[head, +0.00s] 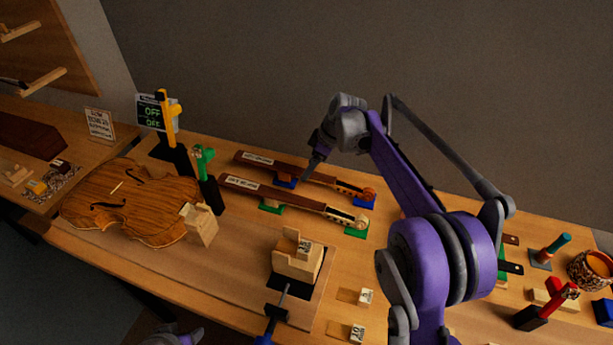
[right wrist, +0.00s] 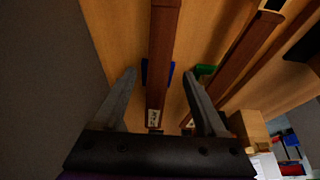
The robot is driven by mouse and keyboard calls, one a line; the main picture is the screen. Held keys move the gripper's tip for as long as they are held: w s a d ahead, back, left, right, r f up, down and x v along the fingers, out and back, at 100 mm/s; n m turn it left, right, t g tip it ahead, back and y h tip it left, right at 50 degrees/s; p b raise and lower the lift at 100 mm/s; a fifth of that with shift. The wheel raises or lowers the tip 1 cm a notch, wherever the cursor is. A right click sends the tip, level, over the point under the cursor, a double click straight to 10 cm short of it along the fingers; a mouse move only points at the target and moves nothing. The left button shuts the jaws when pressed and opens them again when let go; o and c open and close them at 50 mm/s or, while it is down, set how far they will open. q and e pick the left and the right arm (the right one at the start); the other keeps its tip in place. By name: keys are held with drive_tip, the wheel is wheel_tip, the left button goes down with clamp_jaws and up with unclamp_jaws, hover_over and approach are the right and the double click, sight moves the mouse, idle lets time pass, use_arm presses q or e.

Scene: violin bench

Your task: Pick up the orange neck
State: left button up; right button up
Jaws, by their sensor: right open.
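The orange neck (head: 314,178), with a dark brown fingerboard and an orange scroll, lies at the back of the bench on blue rests (head: 285,182). A similar neck (head: 285,194) with a paler scroll lies in front of it on green rests. My right gripper (head: 310,165) is over the back neck near a blue rest. In the right wrist view, my open right gripper (right wrist: 160,77) has one finger on each side of the neck (right wrist: 162,50), with gaps on both sides. I cannot see whether the fingertips reach its depth.
A violin body (head: 125,205) lies at the left, beside a green-topped clamp (head: 203,158) and a yellow-topped post (head: 165,115). A wooden block (head: 298,262) stands in front. Tools and a round patterned container (head: 590,270) are at the right. The wall is behind the bench.

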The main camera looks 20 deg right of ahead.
drive_tip(key=x, duration=0.4)
drive_tip(key=shift+d+f, duration=0.15)
clamp_jaws()
